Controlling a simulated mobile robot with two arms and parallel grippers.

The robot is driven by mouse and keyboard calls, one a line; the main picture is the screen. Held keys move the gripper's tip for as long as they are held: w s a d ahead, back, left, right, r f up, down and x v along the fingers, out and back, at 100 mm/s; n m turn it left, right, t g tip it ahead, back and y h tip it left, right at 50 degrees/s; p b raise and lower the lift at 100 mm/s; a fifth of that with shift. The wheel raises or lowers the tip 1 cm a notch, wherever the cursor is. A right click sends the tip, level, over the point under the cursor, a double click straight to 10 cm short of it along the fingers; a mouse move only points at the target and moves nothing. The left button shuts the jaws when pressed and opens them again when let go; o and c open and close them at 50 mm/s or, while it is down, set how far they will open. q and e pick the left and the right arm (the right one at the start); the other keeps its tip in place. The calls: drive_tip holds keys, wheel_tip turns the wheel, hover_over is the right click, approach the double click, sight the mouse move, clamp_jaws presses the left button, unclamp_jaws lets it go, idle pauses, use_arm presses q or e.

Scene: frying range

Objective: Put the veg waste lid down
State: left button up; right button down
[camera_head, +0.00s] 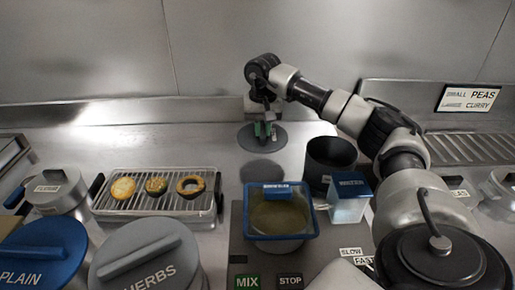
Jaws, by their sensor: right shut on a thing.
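My right gripper (264,130) is shut on a dark grey round lid (248,143), holding it from above by its middle. The lid looks roughly level over the back of the steel counter. A dark round patch, like its shadow, lies on the counter just in front, so the lid seems to be a little above the surface. The fingers hide the lid's grip. An open dark round pot (330,180) stands to the right of the lid. I cannot read a label on the lid or pot. My left gripper is not in view.
A blue-rimmed tub (280,237) and a blue-topped container (349,207) stand in front. A wire rack (135,208) with several round food pieces is at left. Lidded tubs line the front left; a black-lidded pot (445,265) is front right. Counter left of the held lid is clear.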

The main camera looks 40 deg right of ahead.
sight(262, 128)
drive_tip(key=shift+f, duration=2.95)
drive_tip(key=shift+f, duration=0.1)
drive_tip(key=c, duration=1.1)
unclamp_jaws()
wheel_tip(262, 128, up, 12)
drive_tip(key=shift+r, duration=0.15)
